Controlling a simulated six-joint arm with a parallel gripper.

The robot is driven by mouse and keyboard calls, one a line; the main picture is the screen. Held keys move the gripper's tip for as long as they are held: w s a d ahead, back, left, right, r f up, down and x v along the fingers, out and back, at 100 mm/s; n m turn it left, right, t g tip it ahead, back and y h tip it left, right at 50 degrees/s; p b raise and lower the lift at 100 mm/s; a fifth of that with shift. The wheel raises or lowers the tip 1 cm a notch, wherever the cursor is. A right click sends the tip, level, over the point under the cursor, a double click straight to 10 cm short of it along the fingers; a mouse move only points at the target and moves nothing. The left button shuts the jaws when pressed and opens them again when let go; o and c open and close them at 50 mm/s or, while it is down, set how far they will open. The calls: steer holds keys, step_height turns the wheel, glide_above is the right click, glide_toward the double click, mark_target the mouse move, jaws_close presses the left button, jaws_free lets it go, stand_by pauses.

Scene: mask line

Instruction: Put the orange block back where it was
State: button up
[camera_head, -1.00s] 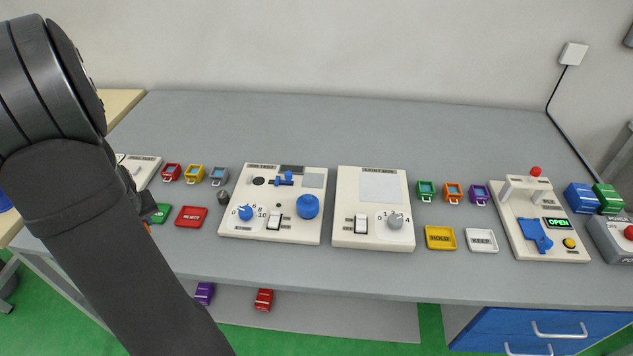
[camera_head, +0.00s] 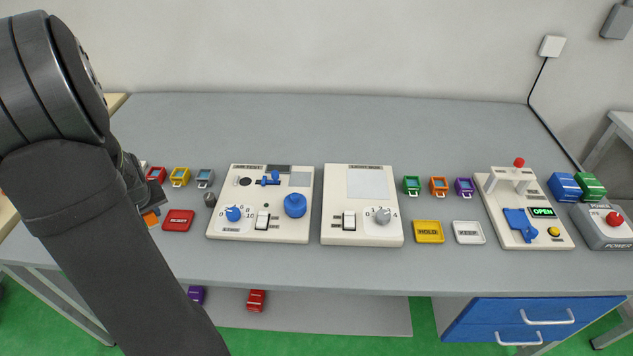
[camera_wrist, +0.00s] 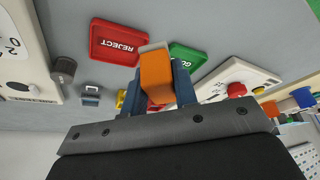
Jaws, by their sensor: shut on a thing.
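The orange block (camera_wrist: 156,72) is between the two dark fingers of my gripper (camera_wrist: 156,84) in the wrist view. Its lighter end face points away from the palm. In the head view the block (camera_head: 151,218) shows as a small orange patch below my gripper (camera_head: 143,196), left of the red REJECT tray (camera_head: 178,220). My arm hides much of the gripper there. In the wrist view the REJECT tray (camera_wrist: 115,43) and a green tray (camera_wrist: 188,57) lie beyond the block; the block overlaps part of the view between them. I cannot tell its height above the bench.
Small red (camera_head: 156,175), yellow (camera_head: 180,177) and grey (camera_head: 205,178) holders stand behind the REJECT tray. A white panel with a blue knob (camera_head: 234,214) stands to the right. Yellow HOLD (camera_head: 428,231) and white KEEP (camera_head: 468,232) trays lie farther right. The bench's back strip is clear.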

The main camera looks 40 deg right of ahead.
steer(key=s+d+r+m, duration=0.1)
steer(key=d, duration=0.4)
steer(key=s+d, duration=0.1)
steer(key=d, duration=0.5)
steer(key=s+d+r+m+h, duration=0.1)
steer(key=d, duration=0.4)
steer(key=shift+s+d+r+m, duration=0.2)
steer(key=shift+d+r+m, duration=0.1)
steer(key=shift+d, duration=0.05)
steer(key=s+d+r+m+g+h, duration=0.1)
steer(key=s+d+r+m, duration=0.2)
steer(key=s+d, duration=1.15)
steer(key=s+d+r+m+h, duration=0.15)
steer(key=s+d+r, duration=0.25)
steer(key=s+d, duration=1)
steer(key=shift+m+y, duration=0.35)
steer(key=shift+m, duration=0.1)
steer(key=w+f, duration=0.2)
steer(key=w, duration=0.2)
steer(key=w+f, duration=0.2)
steer(key=w, duration=0.2)
steer(key=w+f, duration=0.2)
steer(key=w, duration=0.2)
steer(key=shift+f, duration=0.4)
steer(key=shift+w+f, duration=0.1)
steer(key=shift+f, duration=1.95)
